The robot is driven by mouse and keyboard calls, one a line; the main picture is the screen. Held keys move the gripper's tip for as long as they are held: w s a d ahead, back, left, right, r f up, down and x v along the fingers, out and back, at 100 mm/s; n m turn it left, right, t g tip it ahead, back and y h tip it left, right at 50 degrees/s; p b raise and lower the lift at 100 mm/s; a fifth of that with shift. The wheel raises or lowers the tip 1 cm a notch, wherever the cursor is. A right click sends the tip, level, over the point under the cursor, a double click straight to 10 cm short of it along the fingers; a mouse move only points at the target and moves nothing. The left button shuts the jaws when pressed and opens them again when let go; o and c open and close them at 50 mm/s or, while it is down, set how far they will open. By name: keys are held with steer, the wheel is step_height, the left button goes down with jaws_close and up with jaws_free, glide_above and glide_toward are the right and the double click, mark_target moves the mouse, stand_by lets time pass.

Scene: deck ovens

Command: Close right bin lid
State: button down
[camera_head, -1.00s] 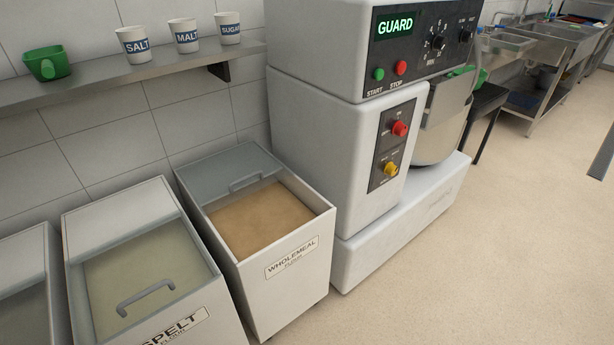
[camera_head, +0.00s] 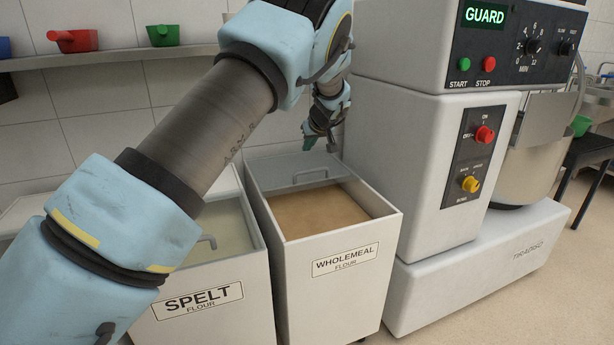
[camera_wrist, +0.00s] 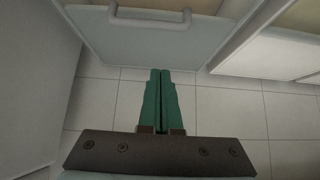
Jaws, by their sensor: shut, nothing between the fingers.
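The right bin is the white wholemeal flour bin (camera_head: 330,275), beside the mixer. Its grey lid (camera_head: 290,168) lies over the rear part only, so brown flour (camera_head: 315,210) shows at the front. The lid's bar handle (camera_head: 311,176) is also in the wrist view (camera_wrist: 150,20). My gripper (camera_head: 309,144) is above and behind the lid's rear part, and its green fingers are shut together and empty. In the wrist view the fingertips (camera_wrist: 160,72) appear close to the lid's rear edge (camera_wrist: 140,55); I cannot tell whether they touch.
The spelt flour bin (camera_head: 215,300) stands left of the right bin, partly behind my arm. The mixer (camera_head: 430,150) stands close on the right. The tiled wall (camera_head: 125,120) and a shelf (camera_head: 110,58) with scoops lie behind. Open floor (camera_head: 560,280) is at the right.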

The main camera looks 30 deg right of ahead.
steer(key=p, duration=0.2)
glide_above(303, 176)
step_height(303, 176, down, 7)
steer(key=shift+a, duration=0.1)
steer(key=shift+s+f, duration=0.2)
steer(key=shift+s+a+f, duration=0.15)
steer(key=shift+s, duration=0.65)
steer(key=shift+s+a+f, duration=0.1)
steer(key=shift+s+f, duration=0.05)
steer(key=shift+s, duration=0.65)
steer(key=shift+s, duration=0.1)
